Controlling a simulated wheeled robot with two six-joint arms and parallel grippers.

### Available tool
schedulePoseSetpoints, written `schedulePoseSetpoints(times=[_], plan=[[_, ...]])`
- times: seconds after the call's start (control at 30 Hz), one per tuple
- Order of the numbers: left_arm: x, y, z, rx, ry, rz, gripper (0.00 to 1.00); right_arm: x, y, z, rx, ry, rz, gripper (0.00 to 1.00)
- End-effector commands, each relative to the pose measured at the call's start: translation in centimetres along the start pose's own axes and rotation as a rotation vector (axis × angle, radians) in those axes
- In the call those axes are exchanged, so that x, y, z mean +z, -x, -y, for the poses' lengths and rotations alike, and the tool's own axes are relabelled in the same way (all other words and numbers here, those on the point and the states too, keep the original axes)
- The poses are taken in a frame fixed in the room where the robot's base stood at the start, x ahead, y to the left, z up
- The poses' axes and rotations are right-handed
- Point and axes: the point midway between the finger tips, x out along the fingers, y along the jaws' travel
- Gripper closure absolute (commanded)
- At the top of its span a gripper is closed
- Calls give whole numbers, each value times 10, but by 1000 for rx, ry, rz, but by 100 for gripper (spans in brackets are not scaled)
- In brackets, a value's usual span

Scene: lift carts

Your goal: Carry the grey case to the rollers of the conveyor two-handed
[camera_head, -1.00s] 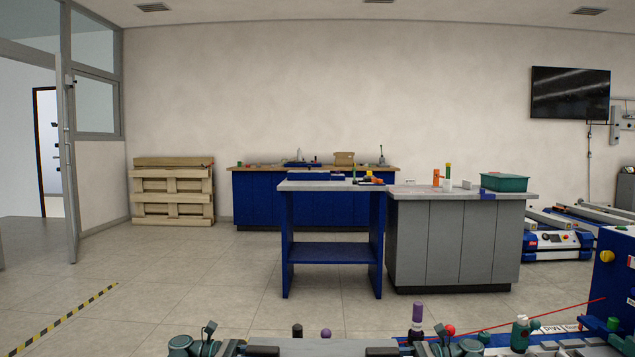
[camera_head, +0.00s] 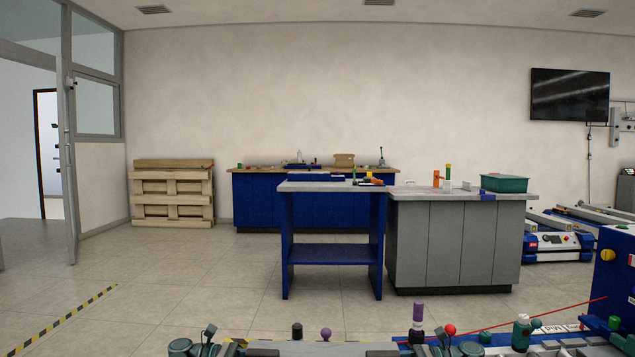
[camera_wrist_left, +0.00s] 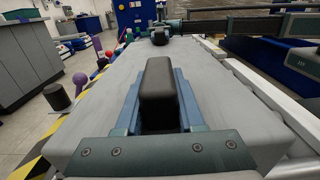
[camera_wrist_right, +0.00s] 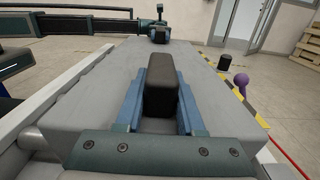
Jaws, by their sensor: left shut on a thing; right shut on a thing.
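The grey case (camera_head: 318,349) is at the bottom edge of the head view, mostly cut off. Its broad top fills the left wrist view (camera_wrist_left: 90,115) and the right wrist view (camera_wrist_right: 97,105). My left gripper (camera_wrist_left: 157,85) is shut on a dark handle at one end. My right gripper (camera_wrist_right: 160,85) is shut on the dark handle at the other end. The case looks level. The conveyor's white side rail (camera_wrist_left: 272,92) runs along one long side, with grey rollers (camera_wrist_left: 262,108) beside the case. I cannot tell whether its underside touches the rollers.
Small items, including a purple-topped post (camera_head: 417,318) and a red ball (camera_head: 450,330), stand near the case. A blue cabinet (camera_head: 612,270) is at the right. Blue (camera_head: 331,250) and grey (camera_head: 455,240) benches stand ahead. Open floor (camera_head: 190,290) lies to the left.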

Motion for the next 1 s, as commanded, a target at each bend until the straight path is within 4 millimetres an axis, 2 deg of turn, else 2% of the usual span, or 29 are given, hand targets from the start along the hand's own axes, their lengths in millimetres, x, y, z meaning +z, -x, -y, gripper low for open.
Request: schedulePoseSetpoints(times=[0.07,0.1,0.27,0.3,0.47,0.5,0.7,0.9,0.97,1.0], plan=[[2,1,0,1,0,4,100,1,1,0,-2,0,4,100],[1,1,0,1,1,4,59,1,1,0,-2,0,4,100],[1,1,0,1,1,2,30,1,1,0,-1,0,4,100],[1,1,0,1,1,2,28,1,1,0,-1,0,4,100],[1,0,0,0,1,1,28,1,1,0,-1,-1,3,100],[-2,0,0,0,2,-5,28,-1,1,0,-1,-2,-3,61],[-1,0,0,0,2,-3,28,-1,1,0,-1,-2,-2,28],[-1,0,0,0,1,-2,28,-1,0,0,0,-1,-1,28],[-1,0,0,0,1,-2,38,0,0,0,0,-1,-1,28],[-1,0,0,0,1,-1,38,0,0,0,0,-1,-1,28]])
